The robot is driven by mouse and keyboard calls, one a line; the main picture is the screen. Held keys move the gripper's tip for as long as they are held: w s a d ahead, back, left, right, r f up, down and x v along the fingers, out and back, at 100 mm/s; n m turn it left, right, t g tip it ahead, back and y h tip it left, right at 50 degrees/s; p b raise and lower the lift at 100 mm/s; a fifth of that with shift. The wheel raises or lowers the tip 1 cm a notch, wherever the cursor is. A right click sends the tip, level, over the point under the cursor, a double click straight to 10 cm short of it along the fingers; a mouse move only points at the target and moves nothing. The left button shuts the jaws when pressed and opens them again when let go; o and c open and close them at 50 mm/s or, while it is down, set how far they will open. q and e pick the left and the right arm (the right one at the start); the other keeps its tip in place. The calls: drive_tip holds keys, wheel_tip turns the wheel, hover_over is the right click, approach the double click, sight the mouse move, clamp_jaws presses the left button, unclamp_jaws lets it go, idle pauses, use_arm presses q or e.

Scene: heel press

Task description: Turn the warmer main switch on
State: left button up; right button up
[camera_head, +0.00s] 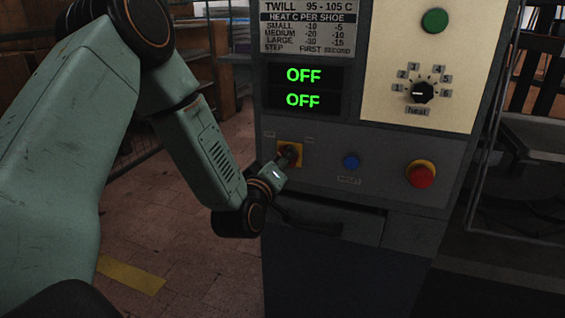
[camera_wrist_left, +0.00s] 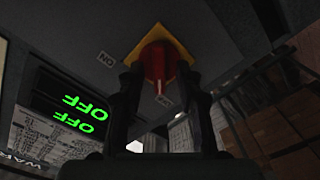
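The main switch is a red rotary knob (camera_wrist_left: 155,62) on a yellow plate (camera_wrist_left: 181,62). In the head view the yellow plate (camera_head: 297,147) sits on the machine's front panel, and my left gripper (camera_head: 287,160) hides much of the knob. In the left wrist view my left gripper (camera_wrist_left: 158,78) has one finger on each side of the knob, with a visible gap at least on the right. The knob's narrow end points toward the OFF label (camera_wrist_left: 165,102); the ON label (camera_wrist_left: 105,58) is off to the left. My right gripper is not in view.
Two green displays (camera_head: 303,75) (camera_head: 302,100) read OFF. Right of the switch are a blue button (camera_head: 351,161) and a red emergency button (camera_head: 421,174). A heat dial (camera_head: 422,92) and green button (camera_head: 434,20) are above. A shelf-like ledge (camera_head: 330,219) lies below the panel.

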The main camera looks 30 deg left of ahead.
use_arm(q)
drive_tip(key=shift+a, duration=0.1)
drive_tip(key=shift+d, duration=0.25)
drive_tip(key=c, duration=0.3)
drive_tip(key=shift+a, duration=0.15)
drive_tip(key=c, duration=0.3)
clamp_jaws()
